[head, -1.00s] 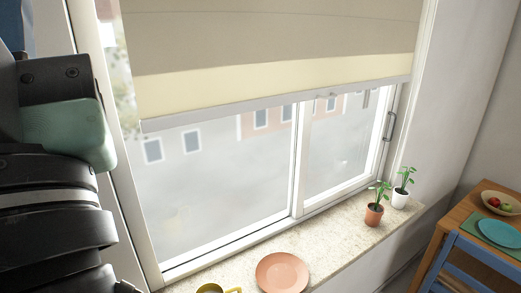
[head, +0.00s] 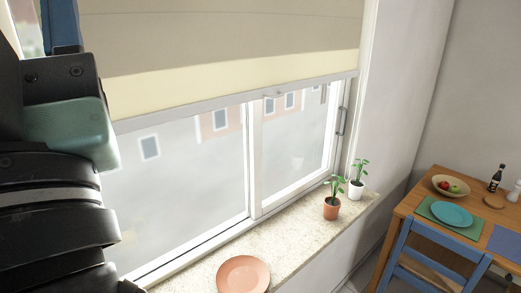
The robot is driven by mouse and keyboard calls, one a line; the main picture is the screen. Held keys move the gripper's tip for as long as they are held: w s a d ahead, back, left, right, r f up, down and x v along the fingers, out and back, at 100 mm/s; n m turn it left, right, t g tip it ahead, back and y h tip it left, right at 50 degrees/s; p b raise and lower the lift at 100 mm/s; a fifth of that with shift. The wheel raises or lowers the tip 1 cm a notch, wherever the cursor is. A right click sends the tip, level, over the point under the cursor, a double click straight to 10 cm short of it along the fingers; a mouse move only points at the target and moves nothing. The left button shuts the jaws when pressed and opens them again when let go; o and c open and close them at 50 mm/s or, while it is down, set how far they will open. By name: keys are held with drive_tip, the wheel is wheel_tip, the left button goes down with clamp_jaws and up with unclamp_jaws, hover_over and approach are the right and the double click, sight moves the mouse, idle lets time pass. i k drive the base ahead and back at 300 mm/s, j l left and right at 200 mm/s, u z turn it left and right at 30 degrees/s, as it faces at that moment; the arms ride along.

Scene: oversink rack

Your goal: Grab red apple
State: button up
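The red apple (head: 444,184) lies in a shallow wooden bowl (head: 437,187) on the far-left part of the wooden table, at the right of the head view. A green fruit (head: 454,189) lies beside it in the bowl. My arm fills the left edge of the picture, far from the bowl. My gripper is not in view.
A blue chair (head: 432,258) stands at the table's near side. The table holds a teal plate (head: 452,214), a dark bottle (head: 496,180) and a shaker (head: 515,191). The window sill holds a pink plate (head: 243,275) and two potted plants (head: 332,206) (head: 357,186).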

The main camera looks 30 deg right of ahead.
sight(444, 186)
drive_tip(key=l+z, duration=0.2)
drive_tip(key=z, duration=0.2)
drive_tip(key=i+l+z, duration=0.15)
drive_tip(key=z, duration=0.25)
drive_tip(key=i+l+z, duration=0.1)
drive_tip(key=z, duration=0.35)
drive_tip(key=i+l+z, duration=0.1)
drive_tip(key=z, duration=0.3)
drive_tip(key=i+l+z, duration=0.15)
drive_tip(key=i+z, duration=0.3)
drive_tip(key=i, duration=0.35)
drive_tip(key=i+j+z, duration=0.15)
drive_tip(key=i+z, duration=0.35)
drive_tip(key=i, duration=0.3)
drive_tip(key=i+j, duration=0.2)
drive_tip(key=i, duration=0.35)
drive_tip(key=i+j, duration=0.15)
drive_tip(key=i, duration=0.4)
drive_tip(key=i+j, duration=0.2)
drive_tip(key=i, duration=0.3)
